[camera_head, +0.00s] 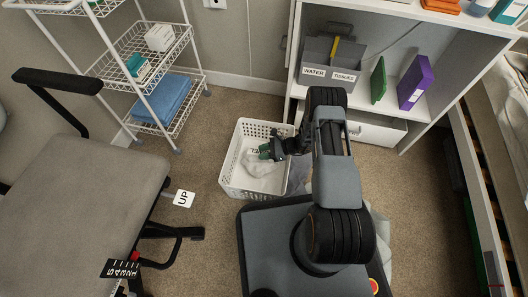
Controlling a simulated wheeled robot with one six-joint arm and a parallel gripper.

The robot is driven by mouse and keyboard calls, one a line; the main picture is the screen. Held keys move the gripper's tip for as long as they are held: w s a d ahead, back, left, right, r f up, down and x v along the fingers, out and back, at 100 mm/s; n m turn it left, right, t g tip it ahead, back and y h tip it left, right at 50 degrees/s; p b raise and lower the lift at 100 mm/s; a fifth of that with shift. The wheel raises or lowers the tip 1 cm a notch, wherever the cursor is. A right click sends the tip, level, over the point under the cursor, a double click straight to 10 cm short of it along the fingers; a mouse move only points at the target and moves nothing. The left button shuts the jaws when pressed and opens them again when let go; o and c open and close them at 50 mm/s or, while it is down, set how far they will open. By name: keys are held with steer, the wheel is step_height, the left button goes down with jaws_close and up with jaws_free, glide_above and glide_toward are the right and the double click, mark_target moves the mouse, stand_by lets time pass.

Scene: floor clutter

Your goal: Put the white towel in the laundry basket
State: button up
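The white perforated laundry basket (235,186) stands on the carpet in front of my base. A crumpled white cloth, which looks like the white towel (259,168), shows within the basket's opening, below my gripper. My gripper (265,153) has green fingertips and is over the basket, close to the cloth. I cannot tell whether its fingers are open, shut, or touching the cloth. My arm hides the basket's right side.
A white wire rack with a folded blue towel (164,99) stands at the back left. An office chair (80,185) fills the left side. A white shelf unit (292,75) with a grey bin (318,60) is behind the basket. A bed frame (478,190) is at the right.

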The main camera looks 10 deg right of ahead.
steer(key=o, duration=0.3)
steer(key=shift+o, duration=0.2)
steer(key=p+v, duration=0.5)
steer(key=v, duration=0.9)
steer(key=s+a+r+n+g+h+p, duration=0.2)
steer(key=r+n+p, duration=0.5)
steer(key=r, duration=1.3)
steer(key=a+r+n+g+h+p, duration=0.1)
steer(key=a+r+n+h+p, duration=0.2)
steer(key=r+p, duration=1.3)
steer(key=s+r+n+t+h+p, duration=0.1)
steer(key=s+r+n+h+p, duration=0.1)
steer(key=r, duration=1.1)
steer(key=s+r+n+t+h+p, duration=0.2)
steer(key=s+r+p, duration=0.5)
steer(key=r, duration=0.7)
steer(key=s+r+n+t+h+p, duration=0.1)
steer(key=s+r+n+h+p, duration=0.3)
steer(key=r, duration=0.9)
steer(key=shift+s+r+n+t+p, duration=0.3)
steer(key=shift+s+n+p, duration=0.15)
steer(key=shift+n+p, duration=0.3)
steer(key=shift+s+d, duration=0.1)
steer(key=shift+s, duration=0.05)
steer(key=shift+c, duration=0.3)
